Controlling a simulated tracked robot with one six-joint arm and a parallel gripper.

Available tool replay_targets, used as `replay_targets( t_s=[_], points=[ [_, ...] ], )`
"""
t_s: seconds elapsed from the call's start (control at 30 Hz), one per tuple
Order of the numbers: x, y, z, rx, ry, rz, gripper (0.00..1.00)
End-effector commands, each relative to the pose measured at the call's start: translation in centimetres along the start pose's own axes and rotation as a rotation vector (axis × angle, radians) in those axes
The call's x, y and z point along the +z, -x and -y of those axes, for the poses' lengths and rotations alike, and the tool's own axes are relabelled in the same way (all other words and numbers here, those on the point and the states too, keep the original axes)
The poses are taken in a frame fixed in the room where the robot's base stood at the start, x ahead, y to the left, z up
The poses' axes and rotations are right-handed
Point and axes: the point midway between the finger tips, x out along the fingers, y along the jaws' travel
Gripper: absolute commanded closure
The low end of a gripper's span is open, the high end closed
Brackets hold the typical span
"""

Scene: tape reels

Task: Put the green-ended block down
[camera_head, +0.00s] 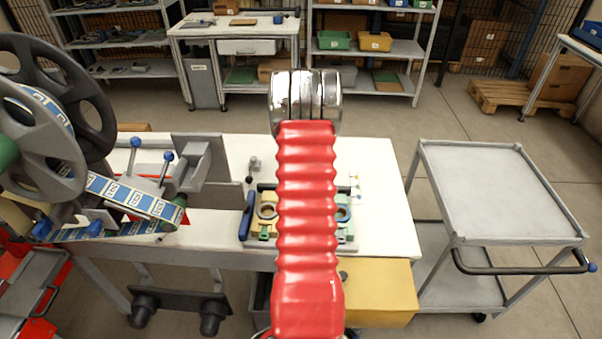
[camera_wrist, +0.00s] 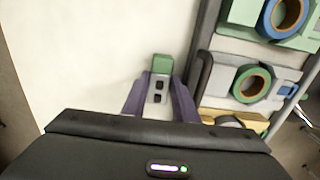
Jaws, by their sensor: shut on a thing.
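The green-ended block (camera_wrist: 161,64) has a grey body with two dark square marks. In the wrist view it sits between the two purple fingers of my gripper (camera_wrist: 160,92), which is shut on it, with the green end pointing away from the wrist. The white table top (camera_wrist: 95,55) shows beneath and to the left of it. I cannot tell whether the block touches the table. In the head view my red arm hides the gripper and the block.
Right of the block in the wrist view is a grey rack (camera_wrist: 203,42) holding plates with a blue-ringed reel (camera_wrist: 268,19) and a green-ringed reel (camera_wrist: 241,86). In the head view a large reel machine (camera_head: 36,140) stands left, and a grey cart (camera_head: 500,190) stands right.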

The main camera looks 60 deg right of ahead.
Motion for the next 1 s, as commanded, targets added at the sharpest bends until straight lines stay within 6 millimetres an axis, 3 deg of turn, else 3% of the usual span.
replay_targets(
  t_s=[0.27,0.3,0.4,0.77,1.0],
  points=[
    [0.1,-0.1,0.0,0.0,-0.001,0.0,1.0],
    [0.1,-0.2,0.0,0.0,-0.001,0.0,0.72],
    [0.1,-0.1,0.0,0.0,-0.001,0.0,0.66],
    [0.1,0.4,0.0,0.001,-0.002,0.0,0.66],
    [0.1,3.3,-0.1,0.003,-0.002,0.0,0.66]
  ],
)
